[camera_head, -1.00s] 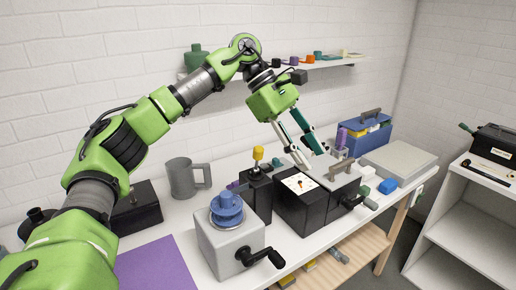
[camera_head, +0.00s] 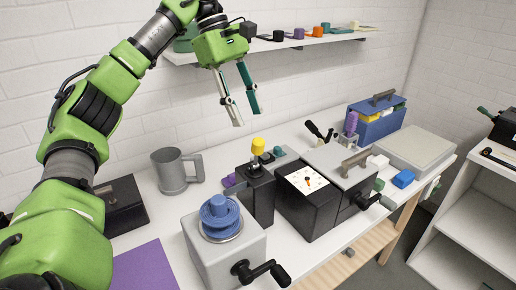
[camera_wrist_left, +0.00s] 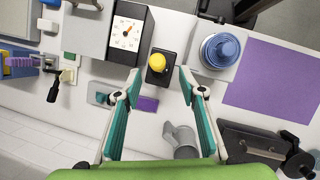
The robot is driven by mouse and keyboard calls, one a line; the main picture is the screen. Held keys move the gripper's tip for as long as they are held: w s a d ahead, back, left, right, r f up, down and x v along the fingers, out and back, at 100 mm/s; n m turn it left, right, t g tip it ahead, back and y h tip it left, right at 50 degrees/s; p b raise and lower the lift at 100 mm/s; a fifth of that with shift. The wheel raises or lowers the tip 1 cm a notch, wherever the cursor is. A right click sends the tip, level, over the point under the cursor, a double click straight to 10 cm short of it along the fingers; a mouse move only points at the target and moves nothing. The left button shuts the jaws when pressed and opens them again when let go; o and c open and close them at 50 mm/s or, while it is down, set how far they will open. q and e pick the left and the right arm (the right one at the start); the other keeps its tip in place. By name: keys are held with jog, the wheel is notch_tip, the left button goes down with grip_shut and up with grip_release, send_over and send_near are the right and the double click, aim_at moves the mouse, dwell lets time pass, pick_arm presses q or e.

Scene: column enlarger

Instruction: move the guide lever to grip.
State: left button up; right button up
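No lever is labelled as the guide lever. A black lever (camera_head: 318,131) with a white joint stands tilted behind the dial machine (camera_head: 306,212); it also shows at the left of the left wrist view (camera_wrist_left: 53,93). A yellow knob (camera_head: 258,146) stands upright on a black block (camera_head: 257,190) left of the machine. My left gripper (camera_head: 246,115) is open and empty, pointing down above and behind that block. In the left wrist view the yellow knob (camera_wrist_left: 157,62) shows between and beyond its fingertips, apart from them. My right gripper is not in view.
A grey crank box (camera_head: 222,250) with a blue spool stands at the front. A grey mug (camera_head: 178,172) and purple mat (camera_head: 145,267) are left. A blue toolbox (camera_head: 377,120) and grey slab (camera_head: 414,150) are right. A wall shelf (camera_head: 280,45) hangs near my left arm.

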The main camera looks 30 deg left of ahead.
aim_at(258, 139)
pick_arm(q)
jog(key=x, duration=0.2)
jog(key=p+x, duration=0.1)
jog(key=x, duration=0.4)
jog(key=shift+w+a+f, duration=0.15)
jog(key=shift+w+f, duration=0.1)
jog(key=shift+f, duration=0.45)
jog(key=shift+d+f, duration=0.25)
jog(key=shift+w, duration=0.1)
grip_shut()
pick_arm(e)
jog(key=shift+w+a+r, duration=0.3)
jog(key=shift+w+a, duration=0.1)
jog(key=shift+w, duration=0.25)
